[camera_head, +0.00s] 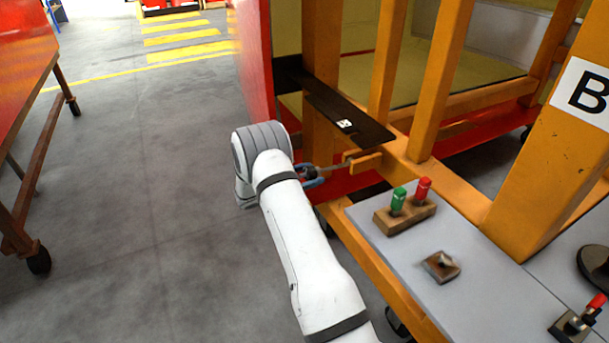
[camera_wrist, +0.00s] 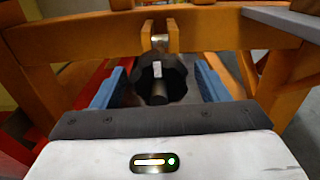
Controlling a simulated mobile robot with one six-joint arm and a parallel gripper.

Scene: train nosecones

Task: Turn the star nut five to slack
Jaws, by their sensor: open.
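A black lobed star nut (camera_wrist: 172,82) with a small white mark on its face sits on a metal rod in front of an orange bracket (camera_wrist: 174,38) in the wrist view. My gripper (camera_wrist: 158,72) is open, with one blue finger on each side of the nut. Gaps show between the fingers and the nut, so they look apart. In the head view my gripper (camera_head: 311,176) is beside the orange frame, below a black plate, and the nut is mostly hidden there. No number is readable on the nut.
The orange frame (camera_head: 440,75) carries a black plate (camera_head: 350,118) with a small white tag. A grey panel (camera_head: 470,285) with green and red handles (camera_head: 410,198) stands to the right. A red wheeled cart (camera_head: 25,60) is at left. Grey floor between is clear.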

